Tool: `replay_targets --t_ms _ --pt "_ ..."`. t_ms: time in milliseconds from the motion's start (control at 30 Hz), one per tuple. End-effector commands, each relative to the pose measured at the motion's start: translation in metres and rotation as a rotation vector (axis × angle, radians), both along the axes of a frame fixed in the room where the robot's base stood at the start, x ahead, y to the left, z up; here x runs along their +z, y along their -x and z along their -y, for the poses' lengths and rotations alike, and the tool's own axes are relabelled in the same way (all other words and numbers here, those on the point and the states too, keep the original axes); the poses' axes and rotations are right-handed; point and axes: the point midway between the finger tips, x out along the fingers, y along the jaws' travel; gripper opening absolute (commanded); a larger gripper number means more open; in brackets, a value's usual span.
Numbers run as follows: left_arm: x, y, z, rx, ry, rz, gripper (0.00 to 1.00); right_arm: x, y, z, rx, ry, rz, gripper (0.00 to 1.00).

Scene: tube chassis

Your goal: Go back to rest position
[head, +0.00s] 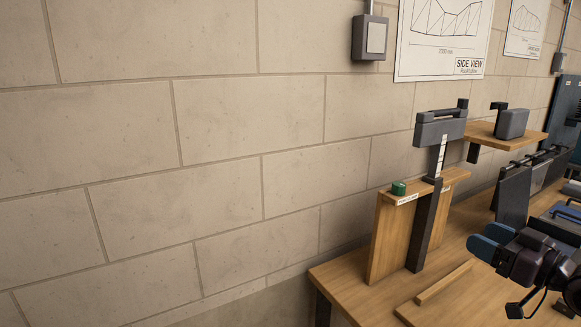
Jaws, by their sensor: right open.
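My right gripper (484,246) comes in at the right edge of the head view, above the wooden workbench (345,288). Its blue-tipped fingers point left and are apart, with nothing seen between them. Part of its arm is cut off by the frame's right edge. My left gripper does not show.
On the bench stands a wooden panel (387,240) with a green piece (398,188) on top and a dark upright post (425,228) beside it. A wooden strip (446,281) lies in front. A shelf (484,133) holds a grey box (512,124). The left is bare block wall (150,150).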

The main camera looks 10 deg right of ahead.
Motion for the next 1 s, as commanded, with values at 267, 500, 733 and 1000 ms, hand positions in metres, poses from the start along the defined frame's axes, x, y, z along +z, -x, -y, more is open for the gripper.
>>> replay_targets --t_ms 267,500,733,1000 --pt "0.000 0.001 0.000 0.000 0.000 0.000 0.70 -0.056 0.021 -0.018 0.008 0.048 -0.121 0.64" --pt "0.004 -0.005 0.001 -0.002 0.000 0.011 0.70 -0.127 0.056 -0.046 0.007 0.124 -0.294 0.64" --pt "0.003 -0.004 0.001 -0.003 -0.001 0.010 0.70 -0.201 0.107 -0.083 -0.033 0.220 -0.519 0.64" --pt "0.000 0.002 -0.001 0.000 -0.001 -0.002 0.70 -0.256 0.172 -0.118 -0.142 0.307 -0.800 0.64"
